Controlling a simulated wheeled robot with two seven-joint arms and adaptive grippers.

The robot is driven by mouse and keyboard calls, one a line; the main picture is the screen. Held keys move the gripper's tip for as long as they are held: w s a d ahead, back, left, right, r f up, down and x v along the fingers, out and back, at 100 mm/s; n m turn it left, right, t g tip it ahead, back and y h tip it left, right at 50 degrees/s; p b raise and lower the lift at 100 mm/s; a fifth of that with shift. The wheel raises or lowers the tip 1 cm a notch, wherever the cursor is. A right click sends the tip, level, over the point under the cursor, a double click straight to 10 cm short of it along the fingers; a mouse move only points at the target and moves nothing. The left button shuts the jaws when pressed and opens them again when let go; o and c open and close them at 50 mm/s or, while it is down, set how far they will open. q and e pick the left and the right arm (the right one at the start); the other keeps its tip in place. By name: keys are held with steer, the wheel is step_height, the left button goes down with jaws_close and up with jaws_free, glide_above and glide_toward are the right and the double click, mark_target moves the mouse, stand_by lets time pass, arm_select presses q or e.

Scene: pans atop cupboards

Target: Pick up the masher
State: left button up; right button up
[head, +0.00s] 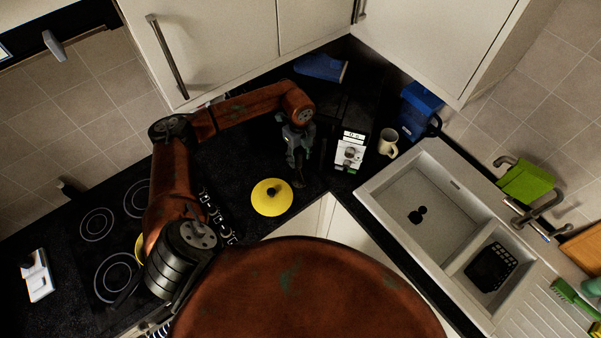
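My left gripper (297,168) points down over the dark counter, just behind and right of a yellow round lid (270,197) with a dark knob. Its fingers are dark against the dark worktop, so I cannot tell whether they are open or shut or hold anything. I cannot make out a masher with certainty; one may be hidden in the dark area around the gripper. My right gripper is not in view.
A white appliance (350,152), a mug (388,142) and a blue box (419,107) stand right of the gripper. A double sink (415,170) lies further right. Wall cupboards (215,45) hang above. A hob (97,224) is at the left.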

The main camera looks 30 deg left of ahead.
mark_target(300, 168)
arm_select(q)
step_height(300, 168, down, 4)
steer(key=shift+r+p, duration=0.2)
steer(key=shift+p, duration=0.7)
steer(key=shift+w+f, duration=0.1)
steer(key=shift+f, duration=0.4)
steer(key=shift+c, duration=0.7)
steer(key=c, duration=0.6)
jaws_close()
